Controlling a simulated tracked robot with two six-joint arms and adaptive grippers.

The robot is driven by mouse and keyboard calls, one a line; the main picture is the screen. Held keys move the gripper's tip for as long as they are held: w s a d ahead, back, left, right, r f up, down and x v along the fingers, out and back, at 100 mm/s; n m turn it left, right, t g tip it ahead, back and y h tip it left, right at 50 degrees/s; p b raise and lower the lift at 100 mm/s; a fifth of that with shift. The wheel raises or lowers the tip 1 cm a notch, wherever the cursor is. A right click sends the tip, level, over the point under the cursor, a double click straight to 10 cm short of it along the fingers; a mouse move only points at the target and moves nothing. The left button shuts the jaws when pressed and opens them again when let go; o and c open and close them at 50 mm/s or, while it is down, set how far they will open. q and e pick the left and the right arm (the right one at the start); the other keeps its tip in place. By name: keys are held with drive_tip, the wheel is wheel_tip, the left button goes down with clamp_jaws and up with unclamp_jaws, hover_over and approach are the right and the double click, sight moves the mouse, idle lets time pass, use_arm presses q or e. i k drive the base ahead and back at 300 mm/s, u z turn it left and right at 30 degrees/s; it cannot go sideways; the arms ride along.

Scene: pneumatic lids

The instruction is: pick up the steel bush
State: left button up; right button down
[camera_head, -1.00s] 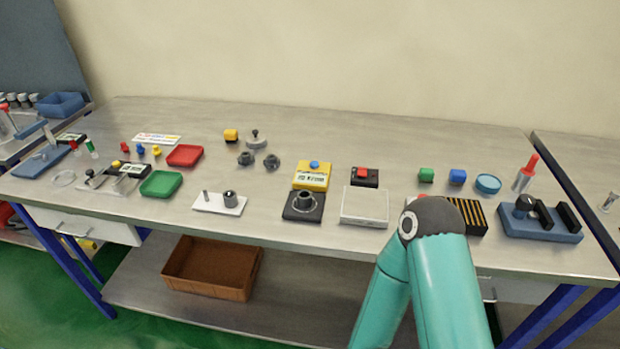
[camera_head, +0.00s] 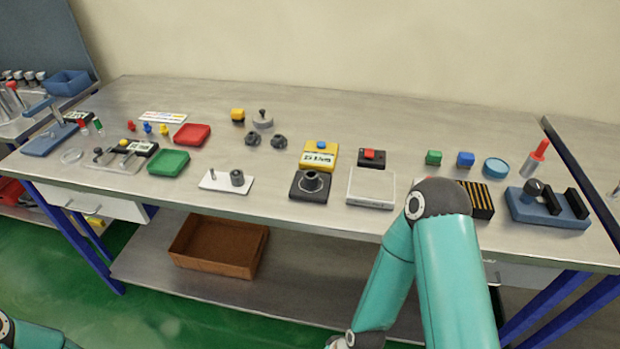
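A steel-grey hollow cylinder, which looks like the steel bush (camera_head: 237,178), stands upright on the right part of a white plate (camera_head: 213,184) near the table's front edge. A thin grey pin (camera_head: 213,174) stands on the same plate to its left. My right arm, teal with a dark joint, rises at the lower right in front of the table. Its gripper is not in view. Only a bit of my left arm shows at the bottom left corner, and its gripper is not in view. Nothing touches the bush.
A black block with a round socket (camera_head: 311,185) and a white-grey box (camera_head: 371,188) stand right of the plate. A green tray (camera_head: 168,162) and a red tray (camera_head: 192,135) lie to its left and behind. Bare table lies around the plate. A brown crate (camera_head: 218,247) sits on the lower shelf.

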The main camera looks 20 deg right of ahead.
sight(311, 176)
drive_tip(key=u, duration=1.2)
drive_tip(key=k, duration=1.65)
drive_tip(key=z, duration=0.65)
drive_tip(key=i, duration=1)
drive_tip(key=u, duration=0.05)
